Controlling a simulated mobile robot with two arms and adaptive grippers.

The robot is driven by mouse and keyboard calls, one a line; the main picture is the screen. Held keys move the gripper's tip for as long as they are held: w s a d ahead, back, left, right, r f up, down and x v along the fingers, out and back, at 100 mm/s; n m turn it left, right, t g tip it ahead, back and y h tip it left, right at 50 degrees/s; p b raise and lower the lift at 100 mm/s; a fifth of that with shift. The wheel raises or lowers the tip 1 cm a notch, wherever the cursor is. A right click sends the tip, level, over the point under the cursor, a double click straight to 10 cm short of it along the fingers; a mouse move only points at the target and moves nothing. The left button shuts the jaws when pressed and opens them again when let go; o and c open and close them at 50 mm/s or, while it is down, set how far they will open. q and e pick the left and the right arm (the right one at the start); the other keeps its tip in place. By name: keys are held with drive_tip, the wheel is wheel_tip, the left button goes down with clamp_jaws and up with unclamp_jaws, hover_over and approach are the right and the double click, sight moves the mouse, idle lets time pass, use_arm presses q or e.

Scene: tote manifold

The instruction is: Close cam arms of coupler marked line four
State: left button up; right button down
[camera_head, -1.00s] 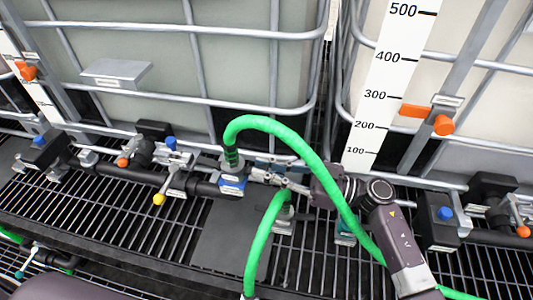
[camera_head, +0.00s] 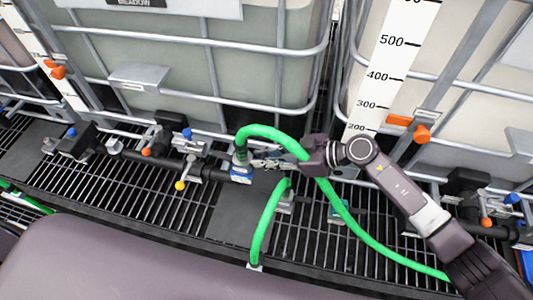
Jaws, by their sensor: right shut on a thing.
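A coupler (camera_head: 241,172) with a blue band and a white label sits on the dark manifold pipe, at the lower end of a green hose (camera_head: 270,130). The label is too small to read. My right gripper (camera_head: 261,163) reaches in from the right, beneath the hose's arch. Its fingers are shut at the coupler's right side on a small part that looks like a cam arm; the fingers mostly hide it. The coupler's other cam arm cannot be made out. My left gripper is not in view; a link of my own arm fills the lower left.
Caged totes (camera_head: 200,75) stand behind the pipe (camera_head: 135,156). Valves with yellow (camera_head: 180,185), orange and blue knobs line it. A second green hose (camera_head: 268,222) rises from the grating (camera_head: 310,240). The first hose runs down right, below my right arm.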

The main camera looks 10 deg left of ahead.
drive_tip(key=shift+a+r+h, duration=0.25)
drive_tip(key=shift+a+h, duration=0.2)
drive_tip(key=shift+h, duration=0.65)
drive_tip(key=c, duration=1.9)
unclamp_jaws()
drive_tip(key=shift+a, duration=0.1)
drive_tip(key=v, duration=1.2)
drive_tip(key=shift+a+r, duration=0.1)
drive_tip(key=shift+c, duration=0.2)
